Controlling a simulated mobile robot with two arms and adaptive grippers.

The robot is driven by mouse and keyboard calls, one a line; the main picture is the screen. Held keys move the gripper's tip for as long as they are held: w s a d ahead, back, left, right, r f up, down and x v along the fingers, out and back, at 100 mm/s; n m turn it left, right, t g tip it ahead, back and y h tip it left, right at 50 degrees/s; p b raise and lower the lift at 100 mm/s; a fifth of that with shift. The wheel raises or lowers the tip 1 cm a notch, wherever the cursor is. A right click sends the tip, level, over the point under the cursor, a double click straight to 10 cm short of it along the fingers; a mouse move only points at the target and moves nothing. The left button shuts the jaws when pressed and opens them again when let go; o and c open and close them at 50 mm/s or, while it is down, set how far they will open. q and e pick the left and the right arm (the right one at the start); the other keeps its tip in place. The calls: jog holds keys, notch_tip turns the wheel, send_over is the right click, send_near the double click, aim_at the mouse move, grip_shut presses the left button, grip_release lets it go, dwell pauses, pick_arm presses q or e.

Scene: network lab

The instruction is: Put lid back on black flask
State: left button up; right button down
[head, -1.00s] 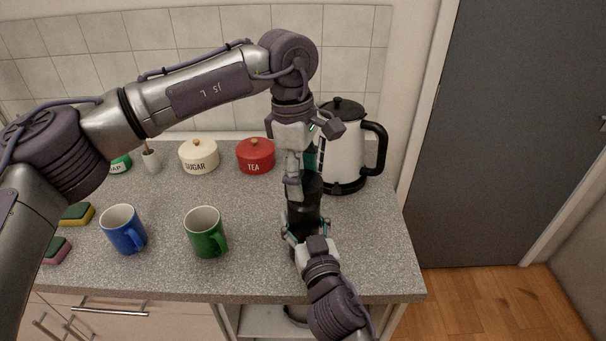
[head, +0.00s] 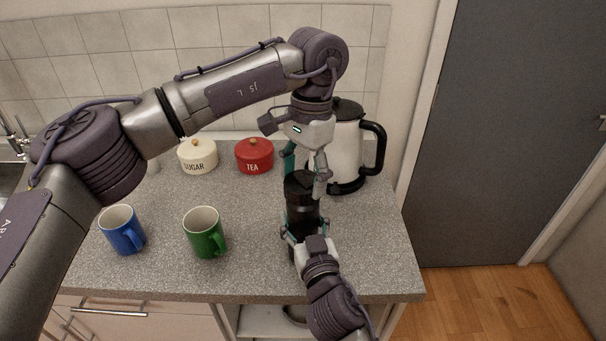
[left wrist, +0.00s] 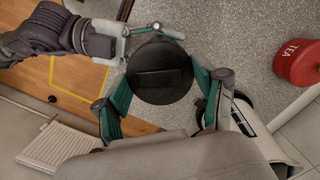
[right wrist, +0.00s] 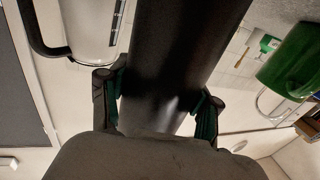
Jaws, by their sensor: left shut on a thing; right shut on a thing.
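The black flask (head: 303,212) stands upright near the counter's front right. Its black lid (head: 299,184) is at the flask's top, in line with it; I cannot tell how firmly it is seated. My left gripper (head: 305,182) comes from above and is shut on the lid, with one finger on each side. In the left wrist view the lid (left wrist: 160,75) is a dark disc with a raised bar, and it hides the flask below. My right gripper (head: 303,233) is shut around the flask's body from the front. The flask (right wrist: 180,55) fills the middle of the right wrist view.
A white kettle (head: 345,150) stands close behind my left gripper. A green mug (head: 204,234) and a blue mug (head: 121,230) stand to the left. Red tea (head: 254,157) and cream sugar (head: 197,157) canisters are at the back. Bare counter lies right of the flask.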

pick_arm(q)
jog(key=shift+w+r, duration=0.1)
jog(key=o, duration=1)
jog(key=shift+o, duration=0.2)
jog(key=shift+r, duration=2.2)
jog(key=shift+c, duration=0.4)
